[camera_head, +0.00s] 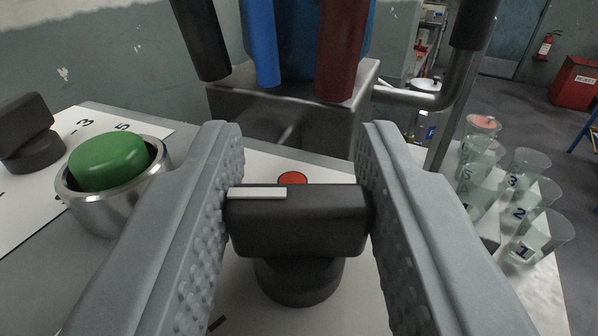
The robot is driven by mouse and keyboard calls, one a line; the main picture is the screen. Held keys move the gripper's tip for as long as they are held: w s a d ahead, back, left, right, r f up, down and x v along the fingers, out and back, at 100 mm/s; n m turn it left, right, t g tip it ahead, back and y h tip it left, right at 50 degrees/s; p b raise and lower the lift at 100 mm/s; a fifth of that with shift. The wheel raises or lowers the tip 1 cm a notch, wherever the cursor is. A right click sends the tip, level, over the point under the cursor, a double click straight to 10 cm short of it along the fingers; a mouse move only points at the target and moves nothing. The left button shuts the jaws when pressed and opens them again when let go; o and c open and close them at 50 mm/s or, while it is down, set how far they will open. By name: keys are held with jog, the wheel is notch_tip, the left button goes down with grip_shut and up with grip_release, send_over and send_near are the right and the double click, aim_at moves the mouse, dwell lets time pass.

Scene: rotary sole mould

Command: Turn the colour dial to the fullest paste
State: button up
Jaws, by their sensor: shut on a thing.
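The colour dial (297,225) is a black knob with a bar-shaped grip on a round base, in the middle of the view. A white pointer stripe (257,193) lies along the left part of its top and points to the left. A red dot (292,179) shows on the white panel (255,170) just behind the knob. My gripper (299,215) is shut on the knob, one grey ridged finger at each end of the bar. The fingers hide the panel to either side, so other colour marks cannot be seen.
A green push button (108,162) in a metal ring stands left. A second black knob (28,135) on a numbered plate is at the far left. Black, blue (260,40) and dark red (341,50) tubes stand behind. Several numbered clear cups (527,212) stand right; one holds pinkish stuff (482,123).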

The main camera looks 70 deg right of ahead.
jog(key=o, duration=1)
jog(key=shift+a, duration=0.1)
jog(key=v, duration=1.7)
jog(key=shift+a, duration=0.15)
